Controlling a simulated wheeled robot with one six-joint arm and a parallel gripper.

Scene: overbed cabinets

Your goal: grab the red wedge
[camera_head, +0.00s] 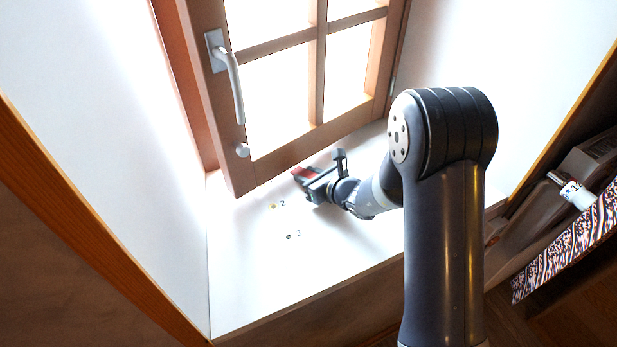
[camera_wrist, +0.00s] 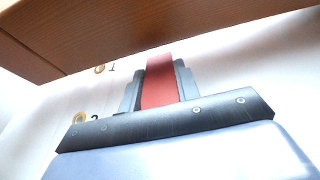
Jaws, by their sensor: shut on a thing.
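The red wedge (camera_head: 302,175) is at the tip of my gripper (camera_head: 308,182), low over or on the white window sill, close to the lower edge of the wooden window frame. In the wrist view the red wedge (camera_wrist: 159,82) lies between the two grey fingers of my gripper (camera_wrist: 158,88), which are shut on it. I cannot tell whether the wedge touches the sill.
The open wooden window (camera_head: 290,150) stands just beyond the gripper; its lower edge (camera_wrist: 60,50) hangs close in the wrist view. The sill (camera_head: 250,290) has small marks numbered 1, 2 and 3. Its front part is clear. A shelf with a patterned item (camera_head: 570,240) is at right.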

